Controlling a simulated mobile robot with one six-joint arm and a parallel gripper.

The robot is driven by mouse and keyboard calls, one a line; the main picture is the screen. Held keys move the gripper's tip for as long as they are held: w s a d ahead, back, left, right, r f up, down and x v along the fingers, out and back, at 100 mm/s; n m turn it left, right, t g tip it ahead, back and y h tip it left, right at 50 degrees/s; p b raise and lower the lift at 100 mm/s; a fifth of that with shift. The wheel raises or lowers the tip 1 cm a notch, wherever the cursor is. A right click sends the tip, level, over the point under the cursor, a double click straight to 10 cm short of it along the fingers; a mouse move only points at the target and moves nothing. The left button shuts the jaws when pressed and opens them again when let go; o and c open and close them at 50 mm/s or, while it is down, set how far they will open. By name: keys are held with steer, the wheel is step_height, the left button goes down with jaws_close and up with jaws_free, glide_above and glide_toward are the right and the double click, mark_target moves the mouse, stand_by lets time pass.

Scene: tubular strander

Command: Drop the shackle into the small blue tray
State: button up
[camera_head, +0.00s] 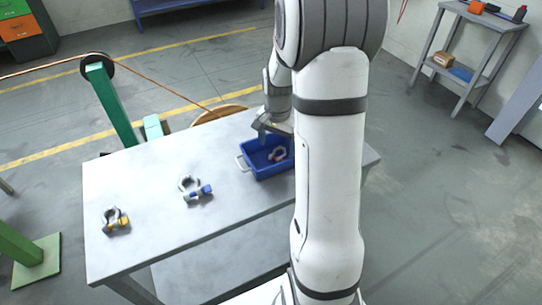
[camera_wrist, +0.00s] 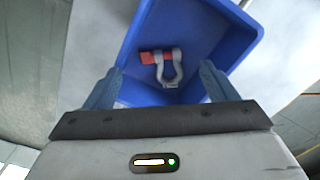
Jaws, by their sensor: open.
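The small blue tray (camera_head: 272,172) stands on the grey table, partly behind my arm in the head view. A grey shackle with a red pin (camera_head: 277,155) lies inside it. In the wrist view the shackle (camera_wrist: 164,66) rests on the floor of the blue tray (camera_wrist: 222,22), apart from the fingers. My gripper (camera_wrist: 160,88) is open and empty above the near side of the tray. In the head view my gripper (camera_head: 272,128) shows at the tray's far edge, partly hidden by my arm.
A shackle with a blue pin (camera_head: 193,189) and one with a yellow pin (camera_head: 116,221) lie on the table (camera_head: 150,200) left of the tray. A green post with a wheel (camera_head: 110,95) stands behind the table. A side table (camera_head: 480,22) stands at the back right.

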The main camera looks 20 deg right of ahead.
step_height(320, 180, up, 8)
stand_by(0.5)
steer(key=shift+f, duration=0.1)
steer(key=s+a+r+n+t, duration=0.1)
steer(key=s+a+r+n, duration=0.1)
steer(key=s+a+n, duration=0.3)
steer(key=s+a+r+n+t, duration=0.1)
steer(key=s+a+r+n, duration=0.2)
steer(key=s, duration=1)
steer(key=a+n, duration=0.3)
steer(key=a, duration=0.2)
steer(key=shift+s+t, duration=0.2)
steer(key=shift+t, duration=0.2)
steer(key=shift+r, duration=0.1)
steer(key=shift+c, duration=0.2)
